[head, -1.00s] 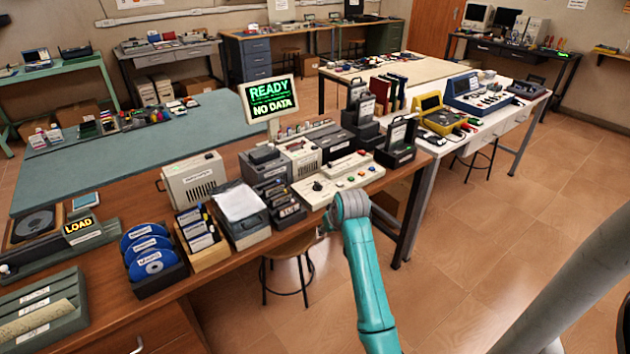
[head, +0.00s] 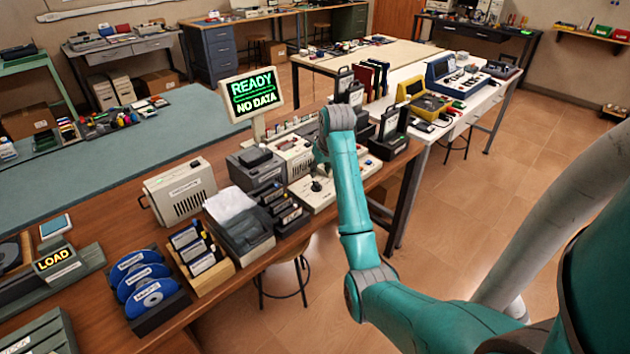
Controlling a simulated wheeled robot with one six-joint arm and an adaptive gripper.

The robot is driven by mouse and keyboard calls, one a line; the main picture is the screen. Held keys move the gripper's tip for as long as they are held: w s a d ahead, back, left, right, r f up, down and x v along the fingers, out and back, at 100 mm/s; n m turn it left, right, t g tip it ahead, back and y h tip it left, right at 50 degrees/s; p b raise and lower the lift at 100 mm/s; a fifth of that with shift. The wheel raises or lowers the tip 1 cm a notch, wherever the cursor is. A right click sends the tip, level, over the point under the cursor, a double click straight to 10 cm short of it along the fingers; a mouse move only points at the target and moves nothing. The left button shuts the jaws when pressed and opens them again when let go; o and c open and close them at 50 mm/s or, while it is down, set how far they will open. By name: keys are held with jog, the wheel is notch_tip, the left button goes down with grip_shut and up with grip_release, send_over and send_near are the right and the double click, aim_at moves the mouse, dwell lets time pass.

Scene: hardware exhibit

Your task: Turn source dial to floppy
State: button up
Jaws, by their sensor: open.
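A pale control console (head: 327,194) lies near the front edge of the wooden bench. It has a small dark round dial (head: 316,186) at its left end and several coloured buttons to the right. The dial's pointer and markings are too small to read. My teal arm reaches over the console from the lower right. My gripper (head: 320,160) is at the arm's far end, just above and behind the dial, apart from it as far as I can tell. It is open and looks empty, though its fingers are small and partly hidden by the arm.
A screen (head: 252,94) reading "READY NO DATA" stands behind the console. A grey printer-like unit (head: 238,222), disk racks (head: 285,210) and blue discs (head: 142,276) crowd the bench to the left. A dark holder (head: 389,143) stands right of the console.

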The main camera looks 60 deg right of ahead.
aim_at(316, 183)
jog(key=x, duration=0.7)
jog(key=shift+w+d+f, duration=0.1)
jog(key=shift+w+f, duration=0.05)
jog(key=shift+f, duration=0.05)
grip_shut()
